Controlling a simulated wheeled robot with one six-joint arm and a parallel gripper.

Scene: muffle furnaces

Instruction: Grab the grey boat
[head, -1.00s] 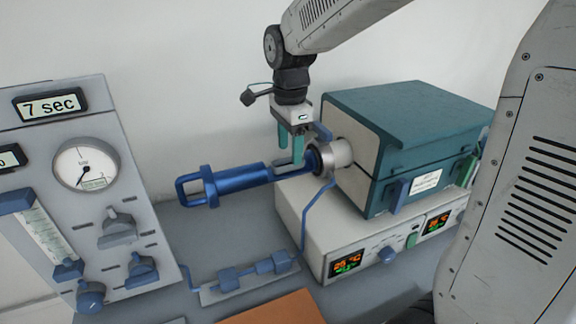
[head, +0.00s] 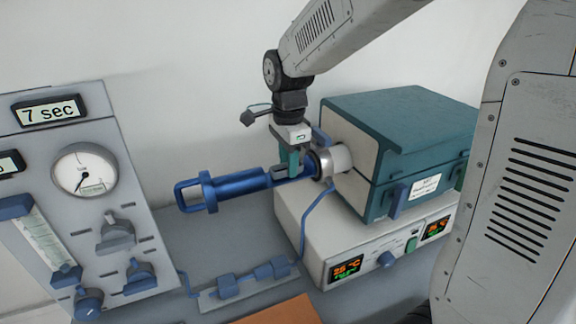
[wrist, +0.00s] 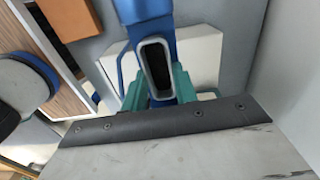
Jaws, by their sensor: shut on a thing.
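The grey boat (wrist: 143,62) is a small long dish with a rounded grey rim and a dark inside. In the wrist view it lies between my teal fingers, over the blue trough (wrist: 160,20). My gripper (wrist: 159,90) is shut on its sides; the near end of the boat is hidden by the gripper. In the head view my gripper (head: 289,162) points down at the blue tube assembly (head: 235,184), just left of the furnace's round grey port (head: 342,158). The boat is mostly hidden there, and I cannot tell whether it still touches the trough.
The teal furnace (head: 400,135) stands on a white control box (head: 310,235) at the right, close to my gripper. A gas panel (head: 90,215) with a gauge stands at the left. Blue valve fittings (head: 245,280) lie in front. An orange block (head: 280,312) is at the bottom edge.

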